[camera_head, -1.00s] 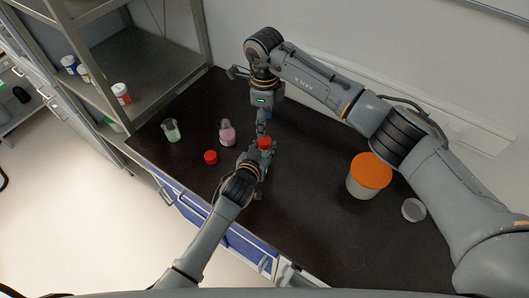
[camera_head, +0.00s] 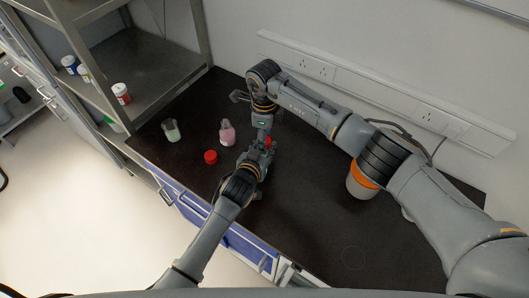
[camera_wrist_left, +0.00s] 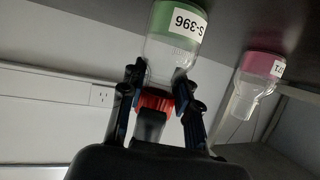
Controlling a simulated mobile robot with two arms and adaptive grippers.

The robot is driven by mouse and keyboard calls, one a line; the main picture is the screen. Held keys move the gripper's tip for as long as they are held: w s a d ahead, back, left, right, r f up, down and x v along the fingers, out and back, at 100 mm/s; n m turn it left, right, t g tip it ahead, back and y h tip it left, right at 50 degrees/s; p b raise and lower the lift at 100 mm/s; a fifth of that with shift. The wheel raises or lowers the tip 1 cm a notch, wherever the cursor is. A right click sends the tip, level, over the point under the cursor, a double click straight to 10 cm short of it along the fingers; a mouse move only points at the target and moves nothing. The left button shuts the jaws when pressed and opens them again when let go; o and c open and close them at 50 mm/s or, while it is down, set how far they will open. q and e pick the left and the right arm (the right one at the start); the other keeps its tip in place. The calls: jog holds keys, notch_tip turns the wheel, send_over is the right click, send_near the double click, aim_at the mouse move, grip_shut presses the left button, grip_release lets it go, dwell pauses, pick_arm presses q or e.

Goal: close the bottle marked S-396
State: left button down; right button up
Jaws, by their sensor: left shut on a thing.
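The bottle marked S-396 (camera_wrist_left: 176,38) holds green liquid and stands on the dark bench; the left wrist view shows it upside down. A red cap (camera_wrist_left: 155,101) sits at its neck, and the cap's top shows in the head view (camera_head: 268,141). My left gripper (camera_head: 260,156) is shut on the bottle, its fingers on both sides in the left wrist view (camera_wrist_left: 160,95). The tip of my right gripper (camera_head: 262,134) is right beside the cap; its fingers are too small to judge. How the cap seats on the neck is partly hidden.
A pink-liquid bottle (camera_head: 227,134), a green-liquid bottle (camera_head: 171,131) and a loose red cap (camera_head: 210,157) stand left of my grippers. A tub with an orange lid (camera_head: 361,184) is partly behind my right arm. Shelves (camera_head: 150,75) rise at left; the bench front is clear.

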pick_arm(q)
jog(key=shift+s+f, duration=0.15)
jog(key=shift+f, duration=0.15)
pick_arm(e)
jog(key=shift+f, duration=0.2)
grip_shut()
jog(key=shift+m, duration=1.7)
jog(key=shift+o, duration=0.2)
grip_release()
